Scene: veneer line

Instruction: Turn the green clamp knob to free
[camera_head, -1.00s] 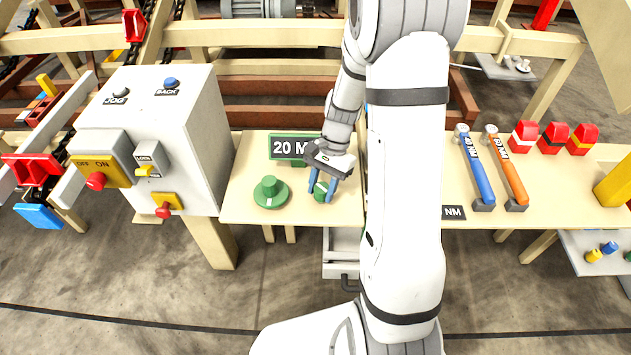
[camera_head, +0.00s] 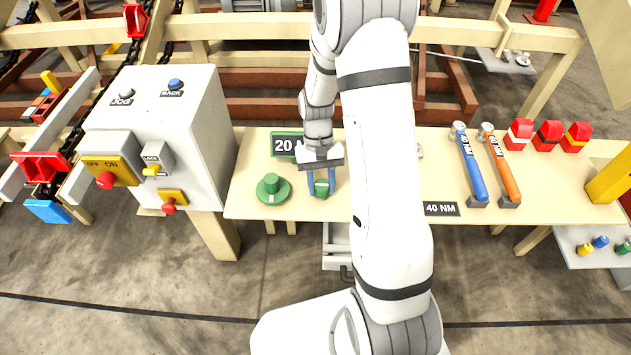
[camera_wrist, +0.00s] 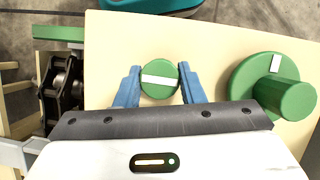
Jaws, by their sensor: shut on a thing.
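A small round green knob (camera_head: 321,188) with a white bar across its top stands on the cream bench, in front of the 20 NM sign. My gripper (camera_head: 321,183) points down at it with its blue fingers on either side, shut on the knob. In the wrist view my gripper (camera_wrist: 158,90) has one finger on each side of the knob (camera_wrist: 158,88), and the white bar lies nearly level across the picture. A second green piece (camera_head: 273,188), a wide disc with a round post, stands to the left; the wrist view shows it (camera_wrist: 285,97) at the right with a white mark on its rim.
A grey control box (camera_head: 155,130) with buttons and switches stands left of the bench. The green 20 NM sign (camera_head: 285,144) is just behind my gripper. A blue wrench (camera_head: 470,165), an orange wrench (camera_head: 500,165) and several red pieces lie to the right.

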